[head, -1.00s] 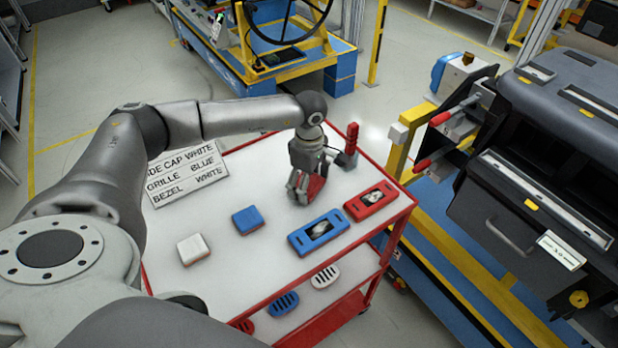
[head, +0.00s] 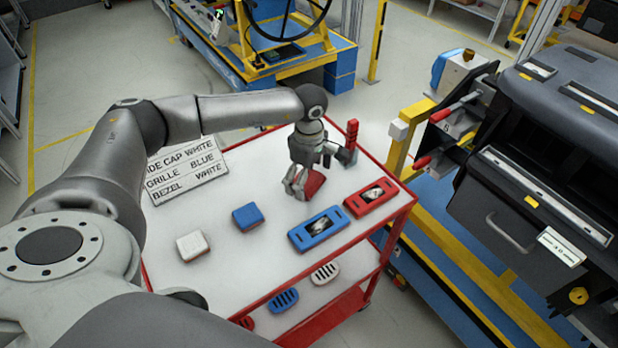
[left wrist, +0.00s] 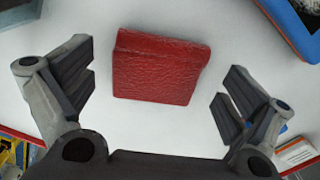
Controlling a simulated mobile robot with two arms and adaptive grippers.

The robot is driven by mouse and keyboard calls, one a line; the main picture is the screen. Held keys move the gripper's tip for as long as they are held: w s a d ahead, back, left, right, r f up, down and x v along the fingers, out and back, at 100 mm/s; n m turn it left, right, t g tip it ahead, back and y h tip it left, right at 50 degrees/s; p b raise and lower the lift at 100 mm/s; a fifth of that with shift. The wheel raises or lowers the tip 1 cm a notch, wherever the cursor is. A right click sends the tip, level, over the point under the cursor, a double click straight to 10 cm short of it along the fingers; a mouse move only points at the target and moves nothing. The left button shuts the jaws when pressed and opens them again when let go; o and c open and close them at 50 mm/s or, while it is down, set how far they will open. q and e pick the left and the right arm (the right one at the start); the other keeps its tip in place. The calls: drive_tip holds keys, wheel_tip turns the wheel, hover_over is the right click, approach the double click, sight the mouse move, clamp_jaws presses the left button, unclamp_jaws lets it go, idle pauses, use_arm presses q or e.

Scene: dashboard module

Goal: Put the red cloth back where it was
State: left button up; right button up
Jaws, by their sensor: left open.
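The red cloth (head: 314,183) lies on the white top of the cart (head: 215,280), partly hidden by my left gripper in the head view. In the left wrist view it is a red, folded, roughly square piece (left wrist: 157,68) with a textured surface. My left gripper (head: 297,190) points down just over the cloth. In the left wrist view its two fingers (left wrist: 155,90) are wide apart, one on each side of the cloth, with white tabletop showing between each finger and the cloth. The right gripper is not in view.
A blue block (head: 247,217), a white block (head: 193,246), a blue bezel (head: 319,230) and a red bezel (head: 371,199) lie on the cart top. A sign (head: 187,170) lies at the back left. A red upright handle (head: 351,140) stands behind. The dashboard module (head: 530,200) is at right.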

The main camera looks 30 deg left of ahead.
sight(309, 181)
use_arm(q)
wheel_tip(309, 181, up, 12)
drive_tip(key=b, duration=0.3)
drive_tip(key=shift+f, duration=0.25)
drive_tip(key=shift+f, duration=0.1)
